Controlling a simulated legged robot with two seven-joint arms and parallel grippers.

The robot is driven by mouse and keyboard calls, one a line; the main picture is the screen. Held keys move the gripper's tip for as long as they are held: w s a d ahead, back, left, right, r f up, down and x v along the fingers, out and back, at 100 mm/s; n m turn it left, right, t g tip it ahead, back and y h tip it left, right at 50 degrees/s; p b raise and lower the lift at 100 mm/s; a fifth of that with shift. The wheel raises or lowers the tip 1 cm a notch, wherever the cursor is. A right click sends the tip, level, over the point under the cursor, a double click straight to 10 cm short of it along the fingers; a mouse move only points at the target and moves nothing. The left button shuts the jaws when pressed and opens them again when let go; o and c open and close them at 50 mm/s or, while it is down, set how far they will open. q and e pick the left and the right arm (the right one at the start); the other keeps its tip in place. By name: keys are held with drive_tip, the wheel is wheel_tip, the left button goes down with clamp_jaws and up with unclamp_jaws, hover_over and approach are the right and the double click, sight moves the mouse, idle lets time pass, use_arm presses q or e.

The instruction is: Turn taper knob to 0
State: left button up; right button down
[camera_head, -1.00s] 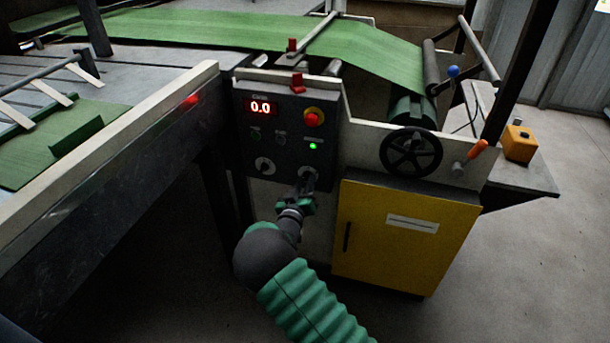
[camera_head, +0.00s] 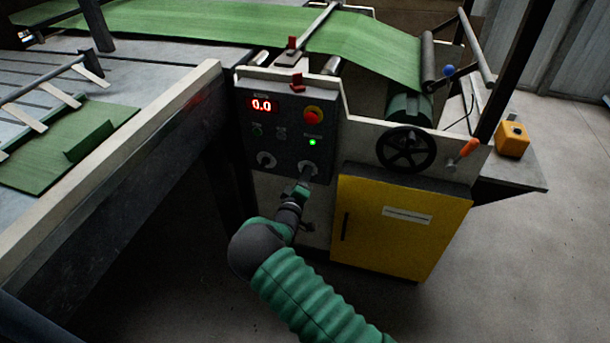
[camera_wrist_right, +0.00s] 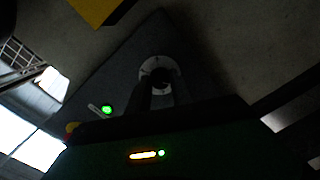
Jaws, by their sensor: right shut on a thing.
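The dark control panel (camera_head: 290,127) stands at the machine's near side, with a red display (camera_head: 261,105) reading 0.0. Two knobs with pale dials sit low on it: a left knob (camera_head: 266,160) and a right knob (camera_head: 308,168). My right gripper (camera_head: 305,178) is at the right knob, shut on it. In the right wrist view the fingers (camera_wrist_right: 162,95) meet at the knob's pale dial (camera_wrist_right: 155,68); the view is dark and the knob's pointer cannot be read. My left gripper is not in view.
A red stop button (camera_head: 313,116) and a lit green lamp (camera_head: 312,142) are on the panel above the knob. A black handwheel (camera_head: 406,149), an orange handle (camera_head: 469,147) and a yellow cabinet (camera_head: 400,225) are to the right. The machine's side rail (camera_head: 120,140) runs at left.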

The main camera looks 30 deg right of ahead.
drive_tip(key=shift+a+f, duration=0.15)
drive_tip(key=shift+f, duration=0.05)
drive_tip(key=c, duration=1.1)
unclamp_jaws()
drive_tip(key=shift+w, duration=0.1)
drive_tip(key=shift+c, duration=0.2)
drive_tip(key=shift+r, duration=0.1)
